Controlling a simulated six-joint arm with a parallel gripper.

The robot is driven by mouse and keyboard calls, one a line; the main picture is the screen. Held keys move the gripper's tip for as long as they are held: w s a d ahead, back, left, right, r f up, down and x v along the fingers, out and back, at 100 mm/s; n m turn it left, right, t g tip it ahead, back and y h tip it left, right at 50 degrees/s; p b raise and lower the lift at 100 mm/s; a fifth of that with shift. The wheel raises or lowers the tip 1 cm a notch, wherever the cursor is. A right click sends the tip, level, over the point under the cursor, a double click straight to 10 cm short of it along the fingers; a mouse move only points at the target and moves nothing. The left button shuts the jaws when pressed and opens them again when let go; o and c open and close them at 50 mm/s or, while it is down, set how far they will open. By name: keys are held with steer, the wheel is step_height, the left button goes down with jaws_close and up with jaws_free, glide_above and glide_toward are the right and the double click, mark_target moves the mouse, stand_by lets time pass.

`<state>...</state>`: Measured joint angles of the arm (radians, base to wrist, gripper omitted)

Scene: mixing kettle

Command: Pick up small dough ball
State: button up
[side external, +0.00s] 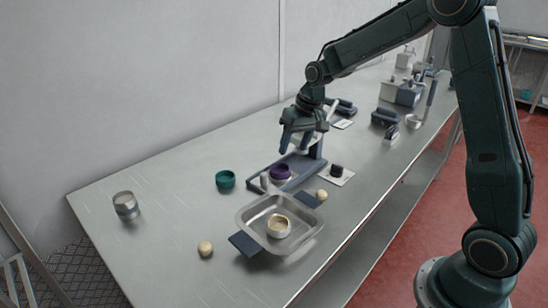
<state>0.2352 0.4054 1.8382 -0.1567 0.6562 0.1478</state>
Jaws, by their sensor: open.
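Two small dough balls lie on the grey table (170,250). One dough ball (205,248) is at the front left, left of the metal tray. The other dough ball (321,195) is at the tray's right, close to its dark handle. My gripper (296,142) hangs above the stand with the purple bowl, pointing down, with its fingers apart. It is well above and behind both dough balls and touches neither. Nothing shows between its fingers.
The metal tray (252,213) has dark handles and holds a small cup (278,226). A purple bowl (280,172) sits on a dark stand (310,165). A green cup (225,179) and a metal tin (126,206) stand left. The table's front left is mostly clear.

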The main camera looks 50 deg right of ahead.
steer(key=s+r+m+g, duration=0.25)
steer(key=s+m, duration=0.55)
steer(key=m, duration=0.7)
glide_above(322, 192)
steer(key=shift+h, duration=0.4)
steer(key=shift+w+d+f, duration=0.1)
steer(key=shift+w+f, duration=0.05)
steer(key=shift+f, duration=3.6)
steer(key=shift+f, duration=2.6)
steer(key=c, duration=1)
